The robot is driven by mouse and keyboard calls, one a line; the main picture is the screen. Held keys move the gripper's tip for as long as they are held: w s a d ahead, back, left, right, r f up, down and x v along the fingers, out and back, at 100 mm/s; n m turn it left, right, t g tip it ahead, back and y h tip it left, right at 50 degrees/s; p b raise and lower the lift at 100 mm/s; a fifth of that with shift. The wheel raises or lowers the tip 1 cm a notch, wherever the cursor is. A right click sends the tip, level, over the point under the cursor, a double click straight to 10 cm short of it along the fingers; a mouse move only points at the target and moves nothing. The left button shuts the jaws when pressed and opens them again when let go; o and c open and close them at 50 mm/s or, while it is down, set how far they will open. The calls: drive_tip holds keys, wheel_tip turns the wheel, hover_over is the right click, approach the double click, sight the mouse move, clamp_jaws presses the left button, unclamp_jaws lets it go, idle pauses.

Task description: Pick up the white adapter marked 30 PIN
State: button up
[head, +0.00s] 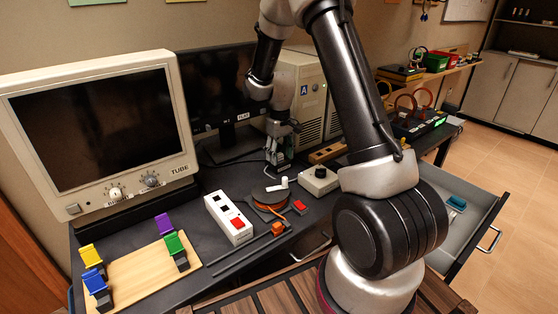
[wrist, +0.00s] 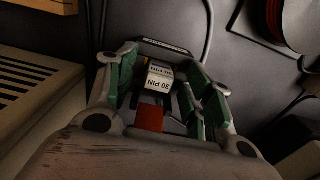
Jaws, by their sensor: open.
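The white adapter marked 30 PIN (wrist: 158,77) shows in the wrist view, its label upside down. It lies between the two green-padded fingers of my gripper (wrist: 163,68), which are open on either side of it. I cannot tell whether either finger touches it. A red block (wrist: 149,118) shows just below the adapter, partly hidden by the gripper body. In the head view my gripper (head: 279,158) points down at the desk in front of the computer tower, and I cannot make out the adapter there.
The monitor (head: 222,88) and beige computer tower (head: 308,100) stand close behind my gripper. An orange cable reel (head: 271,198), a white box with a black knob (head: 319,180) and a white switch box (head: 229,218) stand in front. An open drawer (head: 462,225) juts out at right.

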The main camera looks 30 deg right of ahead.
drive_tip(key=c, duration=1.1)
drive_tip(key=shift+r, duration=0.1)
